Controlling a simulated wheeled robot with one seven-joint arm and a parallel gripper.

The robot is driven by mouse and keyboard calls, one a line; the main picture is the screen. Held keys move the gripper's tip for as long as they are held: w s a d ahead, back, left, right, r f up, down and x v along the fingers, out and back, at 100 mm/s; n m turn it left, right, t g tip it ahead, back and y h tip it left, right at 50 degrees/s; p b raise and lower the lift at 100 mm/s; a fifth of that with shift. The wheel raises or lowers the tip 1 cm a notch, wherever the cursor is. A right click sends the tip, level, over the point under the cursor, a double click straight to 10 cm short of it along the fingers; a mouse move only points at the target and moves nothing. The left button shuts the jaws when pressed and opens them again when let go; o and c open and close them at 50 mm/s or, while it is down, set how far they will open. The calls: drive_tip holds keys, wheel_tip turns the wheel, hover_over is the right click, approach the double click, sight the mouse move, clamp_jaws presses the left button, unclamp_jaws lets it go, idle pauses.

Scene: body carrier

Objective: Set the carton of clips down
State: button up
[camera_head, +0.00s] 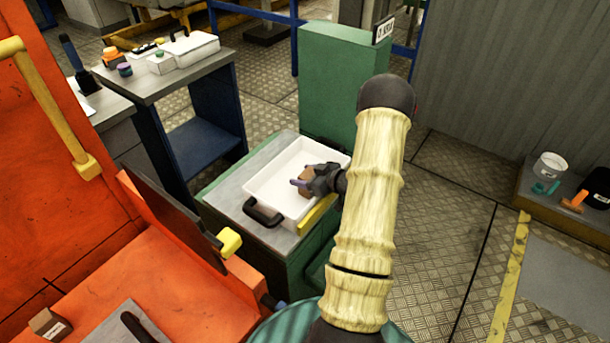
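A small brown carton (306,173), which I take to be the carton of clips, is at my gripper (306,183), inside the outline of a white tray (262,185). My dark gripper, with a purple finger part showing, appears shut on the carton. My arm comes in from the lower right and hides part of the tray's right side. I cannot tell whether the carton's underside touches the tray floor. The tray has a dark handle at its near left and rests on a grey-topped green stand (222,200).
Another small brown carton (48,325) lies on an orange surface (150,290) at lower left. A side table (160,85) holds a white case (192,48) and small jars. A green cabinet (335,85) stands behind the tray. A yellow strip (316,215) lies along the tray's near right side.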

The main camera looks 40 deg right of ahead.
drive_tip(key=shift+o, duration=1.4)
drive_tip(key=shift+r, duration=0.15)
drive_tip(key=v, duration=1.2)
drive_tip(key=shift+w, duration=0.1)
